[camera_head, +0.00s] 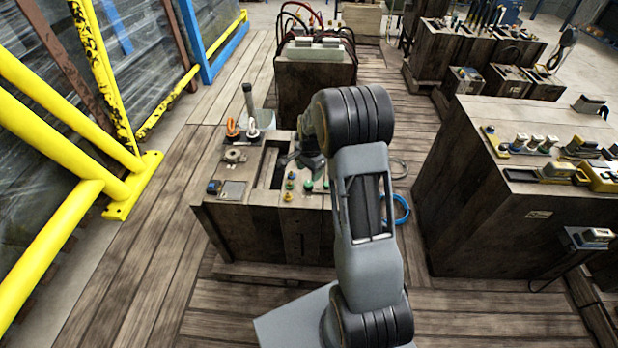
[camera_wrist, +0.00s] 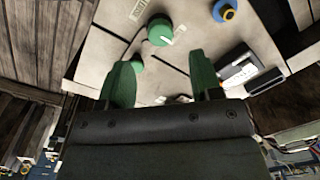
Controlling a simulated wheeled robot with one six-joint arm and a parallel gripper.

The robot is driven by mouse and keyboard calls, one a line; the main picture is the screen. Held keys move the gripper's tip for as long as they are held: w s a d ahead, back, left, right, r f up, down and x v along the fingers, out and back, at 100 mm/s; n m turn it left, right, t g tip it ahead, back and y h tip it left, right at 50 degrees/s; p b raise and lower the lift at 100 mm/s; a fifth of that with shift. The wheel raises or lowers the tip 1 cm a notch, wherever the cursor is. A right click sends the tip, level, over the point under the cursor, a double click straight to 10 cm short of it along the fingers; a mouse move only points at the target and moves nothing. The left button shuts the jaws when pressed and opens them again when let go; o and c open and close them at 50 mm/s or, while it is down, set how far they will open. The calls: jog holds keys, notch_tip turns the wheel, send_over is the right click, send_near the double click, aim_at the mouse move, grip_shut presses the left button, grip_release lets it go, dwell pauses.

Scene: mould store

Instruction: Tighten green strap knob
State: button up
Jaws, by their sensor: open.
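A round green knob (camera_wrist: 160,32) with a pale pointer mark stands on the light top of a wooden block, just beyond my fingertips in the wrist view. A smaller green part (camera_wrist: 137,63) shows beside my left finger. My gripper (camera_wrist: 162,76) has its two green fingers apart, with nothing held between them, and is apart from the knob. In the head view my gripper (camera_head: 307,168) is over the block (camera_head: 222,211), near several small green and yellow knobs. I cannot tell for certain which of these is the strap knob.
A blue and yellow knob (camera_wrist: 224,11) and a grey boxed device (camera_wrist: 238,70) sit near the green knob. Orange and white shackles stand at the block's back. A wooden bench (camera_head: 470,190) with parts is at right, yellow rails (camera_head: 60,140) at left. Plank floor lies between.

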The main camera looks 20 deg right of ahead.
aim_at(310, 184)
notch_tip(310, 184, up, 8)
jog(key=shift+s+f, duration=0.2)
dwell(0.6)
jog(key=s+a+r+n+t+p, duration=0.1)
jog(key=s+a+r+n+p, duration=0.4)
jog(key=s+r, duration=0.5)
jog(key=s+a+r+n+t+p, duration=0.2)
jog(key=s+a+r+n+p, duration=0.3)
jog(key=s+r+n, duration=0.4)
jog(key=shift+s+a+r+n, duration=0.3)
jog(key=shift+s+a+r, duration=0.25)
jog(key=shift+s, duration=0.65)
